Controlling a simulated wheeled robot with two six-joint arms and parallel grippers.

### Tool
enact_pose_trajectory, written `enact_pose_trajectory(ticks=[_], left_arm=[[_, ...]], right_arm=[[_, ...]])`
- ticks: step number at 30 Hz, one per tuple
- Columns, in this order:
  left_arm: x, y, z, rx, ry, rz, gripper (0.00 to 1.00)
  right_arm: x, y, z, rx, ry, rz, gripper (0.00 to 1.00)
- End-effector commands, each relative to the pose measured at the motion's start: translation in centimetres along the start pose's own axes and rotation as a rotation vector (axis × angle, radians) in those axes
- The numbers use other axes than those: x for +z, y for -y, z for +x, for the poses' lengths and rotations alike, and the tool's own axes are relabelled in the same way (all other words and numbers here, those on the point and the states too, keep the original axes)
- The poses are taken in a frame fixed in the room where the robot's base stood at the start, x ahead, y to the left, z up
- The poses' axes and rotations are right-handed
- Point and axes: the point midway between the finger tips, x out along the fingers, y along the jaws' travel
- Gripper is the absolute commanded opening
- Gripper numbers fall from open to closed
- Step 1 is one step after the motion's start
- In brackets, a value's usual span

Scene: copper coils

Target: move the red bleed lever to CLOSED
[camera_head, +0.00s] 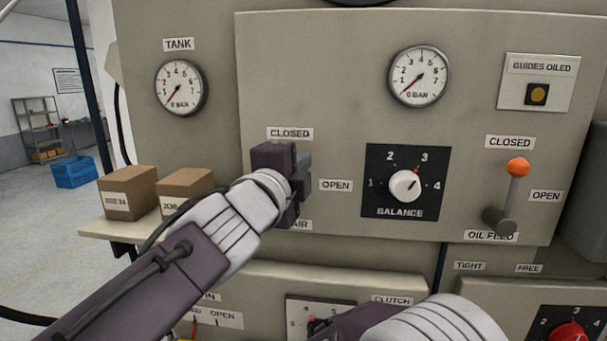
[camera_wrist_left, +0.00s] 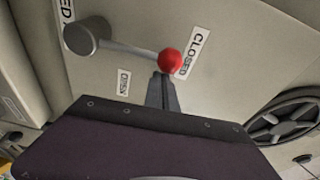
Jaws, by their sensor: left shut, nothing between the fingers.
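The red bleed lever shows in the left wrist view: a grey pivot, a thin grey arm and a red ball knob (camera_wrist_left: 170,61). Its arm points toward the CLOSED label (camera_wrist_left: 193,53), with the knob beside that label. The OPEN label (camera_wrist_left: 124,82) lies off to the side of the arm. My left gripper (camera_wrist_left: 163,90) is shut and empty, its tips close to the knob; I cannot tell whether they touch. In the head view my left gripper (camera_head: 290,180) hides the lever. A part of my right arm shows at the bottom, with no fingers visible.
The oil feed lever (camera_head: 517,168) with an orange knob points up at its own CLOSED label on the right. A balance dial (camera_head: 405,185) sits between the levers. Two cartons (camera_head: 128,192) stand on a ledge at left. Lower panels stick out below.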

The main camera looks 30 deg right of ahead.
Motion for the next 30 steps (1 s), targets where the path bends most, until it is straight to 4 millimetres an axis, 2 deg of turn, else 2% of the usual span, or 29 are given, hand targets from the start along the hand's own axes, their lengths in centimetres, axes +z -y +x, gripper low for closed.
enact_pose_trajectory(ticks=[10, 30], left_arm=[[0.32, 0.27, -0.04, -0.018, 0.0, -0.095, 0.0], [0.5, 0.5, 0.29, -0.017, 0.003, -0.104, 0.0]], right_arm=[[0.07, -0.01, 0.65, 0.0, 0.0, 0.0, 0.36], [0.03, -0.01, 0.28, 0.0, 0.0, 0.0, 0.36]])
